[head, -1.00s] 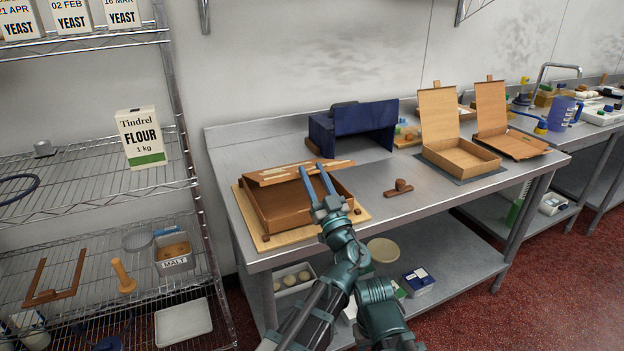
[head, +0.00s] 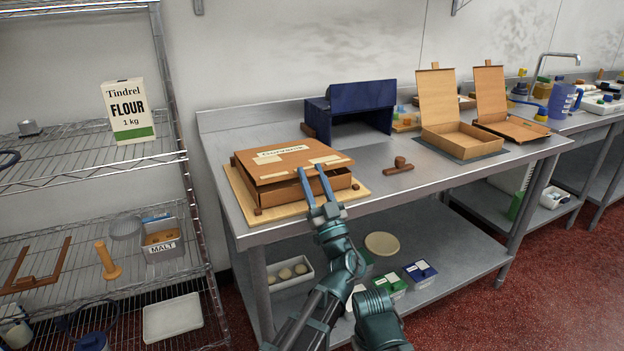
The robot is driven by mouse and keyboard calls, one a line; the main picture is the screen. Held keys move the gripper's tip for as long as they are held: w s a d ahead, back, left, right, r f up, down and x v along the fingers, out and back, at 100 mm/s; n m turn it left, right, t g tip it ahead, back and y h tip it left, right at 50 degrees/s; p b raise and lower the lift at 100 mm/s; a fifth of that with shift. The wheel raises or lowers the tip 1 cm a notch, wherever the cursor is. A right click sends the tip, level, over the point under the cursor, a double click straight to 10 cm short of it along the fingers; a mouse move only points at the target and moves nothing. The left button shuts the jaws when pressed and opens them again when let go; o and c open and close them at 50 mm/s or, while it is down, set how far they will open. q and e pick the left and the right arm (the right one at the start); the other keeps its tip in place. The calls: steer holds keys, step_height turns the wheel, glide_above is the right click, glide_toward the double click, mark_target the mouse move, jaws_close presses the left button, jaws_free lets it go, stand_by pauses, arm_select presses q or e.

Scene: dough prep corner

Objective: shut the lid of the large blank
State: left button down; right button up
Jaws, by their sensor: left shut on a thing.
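A large brown box (head: 290,195), which I take as the large blank, sits on a pale wooden board on the steel table. Its lid (head: 265,165) bears cream labels and lies over most of the box, tilted, with a dark gap under its front edge towards the right. My left gripper (head: 312,174) is at the lid's front edge, its blue fingers shut on the lid there. The fingers hide part of the box's front. My right gripper is not in view.
Two boxes with raised lids, a nearer one (head: 464,143) and a farther one (head: 512,130), stand at the right. A dark blue open-fronted holder (head: 362,95) is behind. A small brown handled tool (head: 399,166) lies on clear steel. A wire shelf (head: 70,165) stands at left.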

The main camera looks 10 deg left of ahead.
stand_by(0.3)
arm_select(q)
steer(key=shift+c, duration=2.2)
jaws_free()
